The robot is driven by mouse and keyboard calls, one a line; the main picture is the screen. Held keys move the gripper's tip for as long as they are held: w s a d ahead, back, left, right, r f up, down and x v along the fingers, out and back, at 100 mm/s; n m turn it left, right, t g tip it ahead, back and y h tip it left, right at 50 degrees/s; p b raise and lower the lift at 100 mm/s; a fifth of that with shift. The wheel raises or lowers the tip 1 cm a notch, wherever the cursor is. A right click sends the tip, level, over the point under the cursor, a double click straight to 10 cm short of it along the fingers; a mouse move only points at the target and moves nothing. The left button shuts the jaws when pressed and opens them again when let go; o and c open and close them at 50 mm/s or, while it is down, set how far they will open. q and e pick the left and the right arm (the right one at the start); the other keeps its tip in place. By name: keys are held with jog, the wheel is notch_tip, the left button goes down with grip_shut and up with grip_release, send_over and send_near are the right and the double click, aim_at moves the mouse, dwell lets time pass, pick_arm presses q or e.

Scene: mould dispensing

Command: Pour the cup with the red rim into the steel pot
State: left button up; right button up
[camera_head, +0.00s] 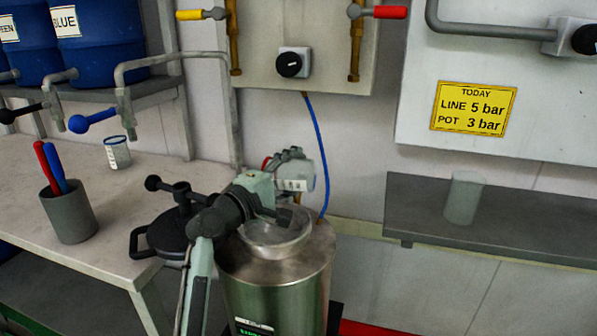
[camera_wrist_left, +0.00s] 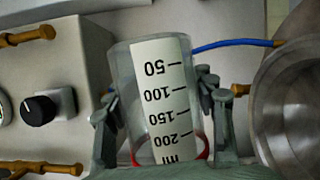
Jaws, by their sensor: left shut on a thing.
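My left gripper (camera_head: 288,165) is shut on the clear cup with the red rim (camera_head: 294,185), above the steel pot (camera_head: 275,285). The cup lies well over on its side in the head view, partly hidden by the gripper. In the left wrist view the cup (camera_wrist_left: 165,95) sits between the two fingers of the gripper (camera_wrist_left: 158,105); its white scale reads upside down and the red ring is at the bottom. No liquid can be made out in it. The pot is open at the top, and its round steel opening (camera_wrist_left: 285,110) shows at the right. My right gripper is not in view.
A black lid (camera_head: 172,232) lies at the bench edge (camera_head: 100,255) beside the pot. A blue-rimmed cup (camera_head: 117,152) and a grey holder with red and blue handles (camera_head: 68,215) stand on the bench. A pale cup (camera_head: 463,198) is on the right shelf. A blue hose (camera_head: 319,150) hangs behind the pot.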

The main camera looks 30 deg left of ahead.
pick_arm(q)
jog(key=m+g, duration=0.1)
jog(key=m, duration=0.1)
jog(key=r+m+g, duration=0.1)
jog(key=m, duration=0.2)
jog(key=shift+y, duration=0.3)
jog(key=m, duration=0.1)
jog(key=m+g+y, duration=0.1)
jog(key=m, duration=0.1)
jog(key=m+y, duration=0.1)
jog(key=shift+r+g, duration=0.25)
jog(key=shift+g, duration=0.05)
jog(key=shift+r+m+g+y, duration=0.15)
jog(key=shift+m+y, duration=0.15)
jog(key=shift+m, duration=0.3)
jog(key=shift+m+g+y, duration=0.15)
jog(key=shift+m+y, duration=0.15)
jog(key=shift+m, duration=0.3)
jog(key=m+y, duration=0.2)
jog(key=m, duration=0.1)
jog(key=shift+g, duration=0.4)
